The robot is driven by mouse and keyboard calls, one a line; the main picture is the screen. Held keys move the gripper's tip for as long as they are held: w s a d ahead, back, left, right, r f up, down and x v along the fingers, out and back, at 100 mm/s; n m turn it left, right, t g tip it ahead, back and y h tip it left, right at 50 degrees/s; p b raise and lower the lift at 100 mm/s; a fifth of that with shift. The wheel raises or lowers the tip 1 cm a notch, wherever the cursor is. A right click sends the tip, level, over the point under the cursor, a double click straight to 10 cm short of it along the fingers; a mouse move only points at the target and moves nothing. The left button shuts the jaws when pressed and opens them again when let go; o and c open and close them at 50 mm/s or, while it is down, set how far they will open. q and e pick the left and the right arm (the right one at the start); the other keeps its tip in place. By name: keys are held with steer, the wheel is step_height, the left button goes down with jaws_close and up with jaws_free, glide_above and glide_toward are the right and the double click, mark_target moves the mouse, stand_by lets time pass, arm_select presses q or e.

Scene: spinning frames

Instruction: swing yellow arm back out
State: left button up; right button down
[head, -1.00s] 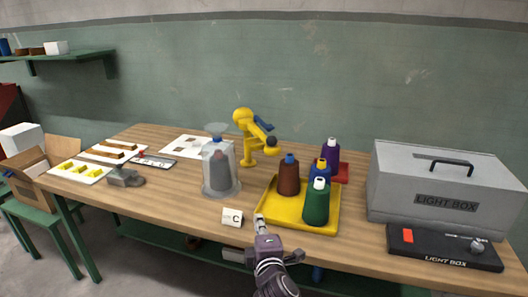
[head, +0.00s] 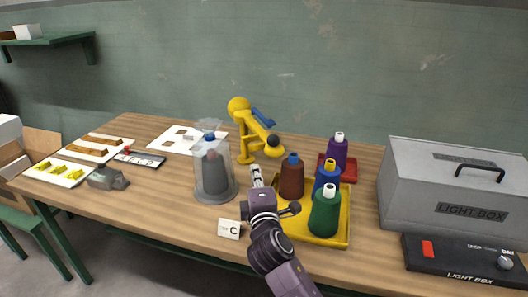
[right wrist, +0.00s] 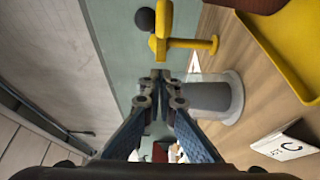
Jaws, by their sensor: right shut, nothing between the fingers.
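The yellow arm (head: 262,130) sits on a yellow stand at the back middle of the table, with a blue piece on it and a dark ball at its lower right end. It also shows in the right wrist view (right wrist: 165,22), upper middle. My right gripper (head: 256,172) is shut and empty, in front of and below the yellow arm and apart from it. Its fingertips also show in the right wrist view (right wrist: 160,78). A grey bottle under a clear cover (head: 213,175) stands just left of the gripper. My left gripper is not in view.
A yellow tray (head: 335,238) with several coloured bottles lies close right of my right gripper. A card marked C (head: 229,229) stands at the front edge. A grey light box (head: 455,185) fills the right side. White sheets lie at left.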

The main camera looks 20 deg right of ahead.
mark_target(263, 146)
steer(key=w, duration=0.2)
steer(key=w+d, duration=0.1)
steer(key=w, duration=0.4)
steer(key=shift+w+d+p, duration=0.2)
steer(key=shift+w+p, duration=0.1)
steer(key=shift+w, duration=0.1)
steer(key=d, duration=0.1)
steer(key=d+p, duration=0.1)
steer(key=d, duration=0.1)
steer(key=shift+w+r, duration=0.15)
steer(key=shift+d, duration=0.55)
steer(key=shift+a, duration=0.1)
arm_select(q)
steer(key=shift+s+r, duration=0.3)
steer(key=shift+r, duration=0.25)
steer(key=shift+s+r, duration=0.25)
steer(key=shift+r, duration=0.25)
